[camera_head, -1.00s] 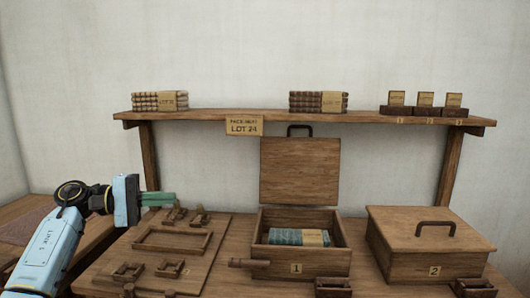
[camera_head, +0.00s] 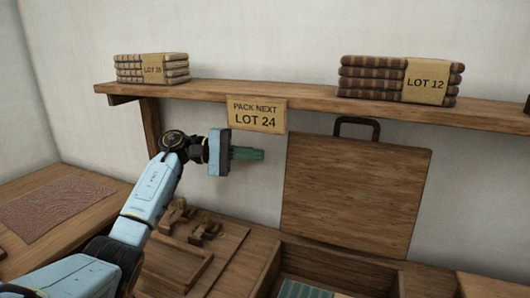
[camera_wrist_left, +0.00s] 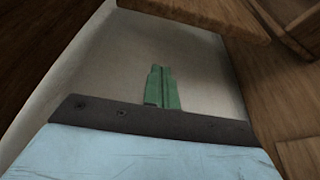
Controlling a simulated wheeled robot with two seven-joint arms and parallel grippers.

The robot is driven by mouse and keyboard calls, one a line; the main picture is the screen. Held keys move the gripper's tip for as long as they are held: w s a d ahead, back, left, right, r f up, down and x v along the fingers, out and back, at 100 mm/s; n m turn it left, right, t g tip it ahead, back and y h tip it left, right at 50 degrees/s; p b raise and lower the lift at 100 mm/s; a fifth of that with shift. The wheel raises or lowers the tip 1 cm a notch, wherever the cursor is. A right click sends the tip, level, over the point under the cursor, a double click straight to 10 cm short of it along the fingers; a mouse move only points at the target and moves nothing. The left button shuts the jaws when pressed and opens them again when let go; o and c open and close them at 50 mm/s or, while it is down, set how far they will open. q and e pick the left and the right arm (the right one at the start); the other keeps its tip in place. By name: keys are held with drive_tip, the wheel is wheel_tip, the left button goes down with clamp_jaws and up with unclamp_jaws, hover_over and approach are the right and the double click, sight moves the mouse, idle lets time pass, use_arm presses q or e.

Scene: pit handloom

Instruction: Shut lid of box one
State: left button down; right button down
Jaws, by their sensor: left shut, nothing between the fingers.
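Box one (camera_head: 345,272) is at the bottom of the head view, cut off by the frame edge. Its wooden lid (camera_head: 355,192) stands open and upright behind it, with a dark handle (camera_head: 357,128) on the top edge. Part of a bluish bundle (camera_head: 303,290) shows inside the box. My left gripper (camera_head: 262,154) is shut and empty, with green fingers pointing right. In the picture it is just left of the lid, apart from it, below the hanging sign. The shut green fingers also show in the left wrist view (camera_wrist_left: 162,88). My right gripper is not in view.
A wall shelf (camera_head: 300,105) with bundles marked lot 35 (camera_head: 152,69) and lot 12 (camera_head: 400,80) runs above. A sign reading "PACK NEXT LOT 24" (camera_head: 257,115) hangs from it. A wooden board with fittings (camera_head: 190,250) lies left of the box.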

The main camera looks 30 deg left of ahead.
use_arm(q)
drive_tip(key=d, duration=0.8)
drive_tip(key=shift+r+p, duration=0.15)
drive_tip(key=shift+p, duration=0.15)
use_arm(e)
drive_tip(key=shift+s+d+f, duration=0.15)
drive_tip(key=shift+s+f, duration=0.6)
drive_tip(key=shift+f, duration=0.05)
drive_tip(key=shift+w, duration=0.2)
